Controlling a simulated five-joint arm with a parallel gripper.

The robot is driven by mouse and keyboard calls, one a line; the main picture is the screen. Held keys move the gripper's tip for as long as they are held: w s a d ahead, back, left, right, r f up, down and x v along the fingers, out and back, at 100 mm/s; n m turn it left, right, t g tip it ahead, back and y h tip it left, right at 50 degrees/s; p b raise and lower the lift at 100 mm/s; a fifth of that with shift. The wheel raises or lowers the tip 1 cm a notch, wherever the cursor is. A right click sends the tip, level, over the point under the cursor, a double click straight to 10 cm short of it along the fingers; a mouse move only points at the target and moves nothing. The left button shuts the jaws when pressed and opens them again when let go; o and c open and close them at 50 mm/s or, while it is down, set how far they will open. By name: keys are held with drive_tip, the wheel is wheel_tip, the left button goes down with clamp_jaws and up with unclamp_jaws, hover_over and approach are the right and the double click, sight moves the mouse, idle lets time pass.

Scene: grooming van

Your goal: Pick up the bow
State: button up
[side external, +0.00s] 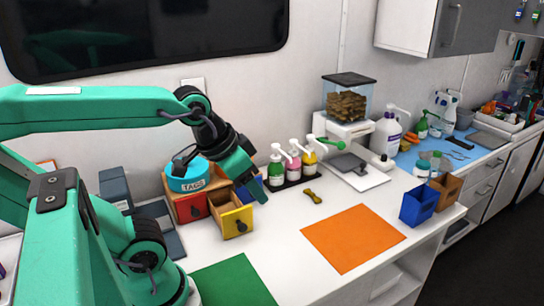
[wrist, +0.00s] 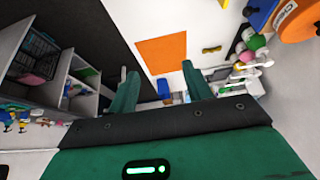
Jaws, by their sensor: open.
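The bow (side external: 312,196), small and olive-yellow with a narrow middle, lies flat on the white counter (side external: 285,222), in front of the pump bottles and behind the orange mat. A small yellow shape beside the orange mat in the wrist view (wrist: 212,49) looks like the same bow. My gripper (side external: 257,192) is above the counter to the left of the bow, near the small drawer box, and apart from the bow. In the wrist view my two green fingers (wrist: 160,75) are spread, with nothing held between them.
An orange mat (side external: 353,238) and a green mat (side external: 232,284) lie on the counter. Pump bottles (side external: 293,165) and a scale (side external: 358,172) stand behind the bow. A blue bin (side external: 417,206) stands right.

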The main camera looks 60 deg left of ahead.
drive_tip(key=shift+w+r, duration=0.1)
drive_tip(key=shift+w, duration=0.05)
drive_tip(key=m+g, duration=0.6)
drive_tip(key=m, duration=1.4)
hover_over(318, 199)
wheel_tip(318, 199, down, 17)
drive_tip(key=shift+d+r, duration=0.1)
drive_tip(key=shift+f, duration=4)
